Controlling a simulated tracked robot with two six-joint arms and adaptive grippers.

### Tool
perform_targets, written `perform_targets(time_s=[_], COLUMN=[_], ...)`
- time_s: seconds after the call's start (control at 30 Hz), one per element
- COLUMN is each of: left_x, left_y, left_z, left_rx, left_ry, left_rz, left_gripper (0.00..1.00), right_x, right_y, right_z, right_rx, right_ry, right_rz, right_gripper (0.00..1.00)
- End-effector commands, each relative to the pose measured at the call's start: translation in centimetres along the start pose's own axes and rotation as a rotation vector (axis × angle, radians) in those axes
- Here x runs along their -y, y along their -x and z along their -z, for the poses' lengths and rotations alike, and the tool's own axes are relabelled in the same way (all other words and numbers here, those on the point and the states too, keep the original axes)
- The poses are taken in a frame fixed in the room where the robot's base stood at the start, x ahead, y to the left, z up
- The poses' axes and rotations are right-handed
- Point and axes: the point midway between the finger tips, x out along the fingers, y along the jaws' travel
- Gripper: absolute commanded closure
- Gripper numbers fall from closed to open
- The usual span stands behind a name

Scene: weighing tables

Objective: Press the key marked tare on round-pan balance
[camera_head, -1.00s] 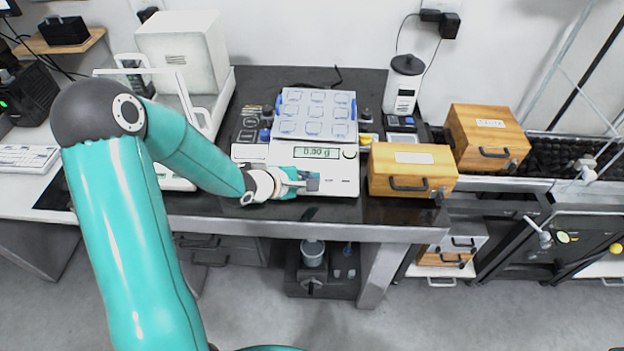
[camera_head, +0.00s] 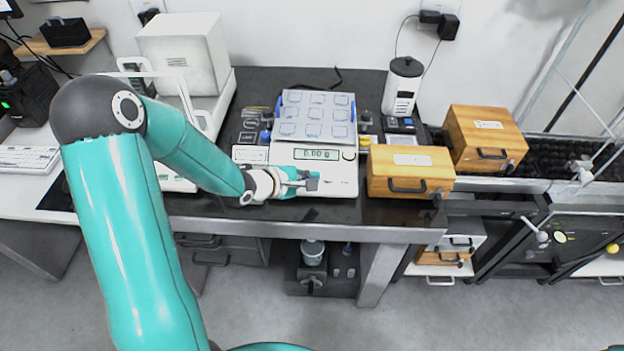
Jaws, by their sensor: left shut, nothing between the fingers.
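A white balance (camera_head: 340,183) stands near the front of the dark table, its display (camera_head: 317,154) reading about 0.00 g. A squarish tray of pale blue-white cells (camera_head: 313,120) covers its top, so I cannot tell the shape of the pan. My left gripper (camera_head: 313,184) is shut and empty over the front part of the balance, below the display. The gripper hides part of the front panel. I cannot read a tare key or tell whether the fingertips touch the panel. My right gripper is not in view.
A wooden box with a handle (camera_head: 410,160) stands just right of the balance, with another wooden box (camera_head: 490,125) behind it. A white instrument (camera_head: 188,58) stands at the back left. The table's front edge (camera_head: 300,230) is close below my gripper.

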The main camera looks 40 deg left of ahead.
Motion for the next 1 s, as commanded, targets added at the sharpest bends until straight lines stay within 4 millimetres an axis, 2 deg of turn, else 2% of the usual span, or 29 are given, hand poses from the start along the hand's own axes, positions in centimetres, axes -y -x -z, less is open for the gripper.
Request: perform_targets(time_s=[0.27,0.7,1.0], left_x=[-0.4,-2.5,-2.5], left_y=[0.5,3.4,3.5], left_z=[-0.3,-2.5,-2.5], left_rx=[0.000,0.000,0.000], left_ry=[0.000,0.001,0.000], left_rz=[0.000,0.001,0.001], left_gripper=[1.00,1.00,1.00], right_x=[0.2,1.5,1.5], right_y=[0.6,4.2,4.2], right_z=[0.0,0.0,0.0], right_rx=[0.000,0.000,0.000], right_ry=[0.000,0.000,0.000], right_rz=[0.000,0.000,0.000], right_gripper=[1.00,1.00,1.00])
